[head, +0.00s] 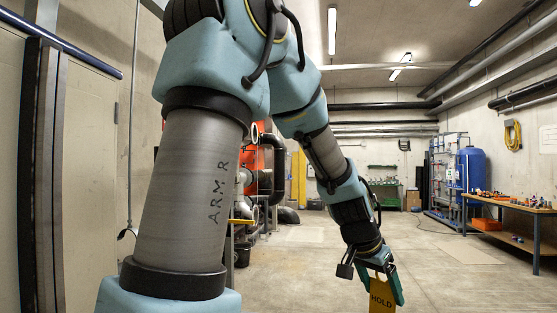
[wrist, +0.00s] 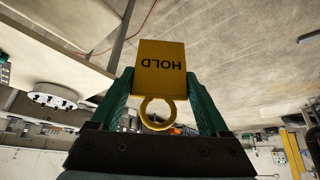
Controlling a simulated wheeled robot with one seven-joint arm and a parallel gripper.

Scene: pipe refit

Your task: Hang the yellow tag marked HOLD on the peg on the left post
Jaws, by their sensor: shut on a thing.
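The yellow tag marked HOLD (head: 381,297) hangs below my gripper (head: 387,277) in the head view, low and right of centre, its lower part cut off by the frame. In the wrist view the tag (wrist: 160,60) sits between the two green fingers of my gripper (wrist: 160,78), which is shut on it. The word HOLD appears upside down there, and the tag's yellow ring (wrist: 148,113) lies toward the palm. I cannot make out the left post or its peg in either view; my arm covers much of the head view's left half.
Orange equipment with black pipes (head: 278,170) stands partly behind my arm. A workbench (head: 515,211) with small items stands at right, and a blue tank (head: 471,168) behind it. A door (head: 85,180) is at far left. The concrete floor (head: 320,250) around my gripper looks clear.

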